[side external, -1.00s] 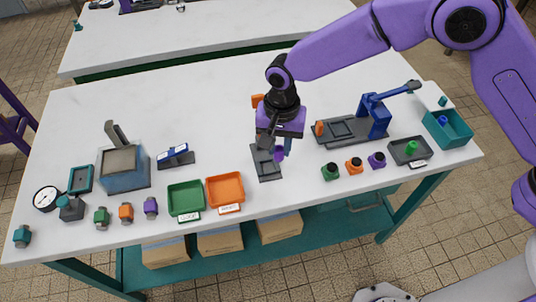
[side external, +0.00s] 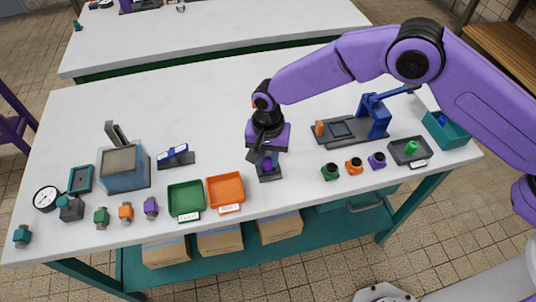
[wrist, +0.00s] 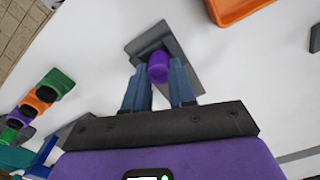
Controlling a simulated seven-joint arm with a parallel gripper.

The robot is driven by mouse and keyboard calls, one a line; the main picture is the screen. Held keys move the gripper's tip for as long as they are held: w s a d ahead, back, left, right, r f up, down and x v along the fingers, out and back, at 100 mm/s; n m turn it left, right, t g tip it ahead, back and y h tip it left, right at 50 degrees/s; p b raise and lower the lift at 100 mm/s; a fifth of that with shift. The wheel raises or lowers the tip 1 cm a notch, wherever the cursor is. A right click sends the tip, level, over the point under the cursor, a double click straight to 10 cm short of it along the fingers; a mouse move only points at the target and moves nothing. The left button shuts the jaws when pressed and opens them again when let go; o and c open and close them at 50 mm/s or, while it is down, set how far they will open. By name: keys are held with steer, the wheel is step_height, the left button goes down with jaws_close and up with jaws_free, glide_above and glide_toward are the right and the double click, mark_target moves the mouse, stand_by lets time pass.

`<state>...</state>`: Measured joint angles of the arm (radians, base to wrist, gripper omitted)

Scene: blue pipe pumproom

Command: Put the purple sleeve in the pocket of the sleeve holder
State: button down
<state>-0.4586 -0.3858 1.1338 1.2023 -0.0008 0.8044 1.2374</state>
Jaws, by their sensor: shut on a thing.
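The purple sleeve (side external: 267,164) is held between the fingers of my gripper (side external: 266,158), over the dark grey sleeve holder (side external: 271,177). In the wrist view the purple sleeve (wrist: 158,68) sits between the two blue-grey fingertips, in front of the grey holder (wrist: 184,52). My gripper (wrist: 158,72) is shut on the sleeve. The gripper and sleeve cover much of the holder in the side view. I cannot tell whether the sleeve's lower end is inside the pocket or just above it.
An orange tray (side external: 226,189) and a green tray (side external: 185,199) stand just left of the holder. Green, orange and purple parts (side external: 354,166) sit to the right. A blue lever press (side external: 376,117) stands behind them. The white bench behind the holder is mostly clear.

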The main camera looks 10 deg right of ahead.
mark_target(268, 158)
steer(key=shift+f, duration=0.1)
steer(key=c, duration=0.9)
jaws_free()
steer(key=shift+c, duration=0.2)
step_height(268, 158, up, 12)
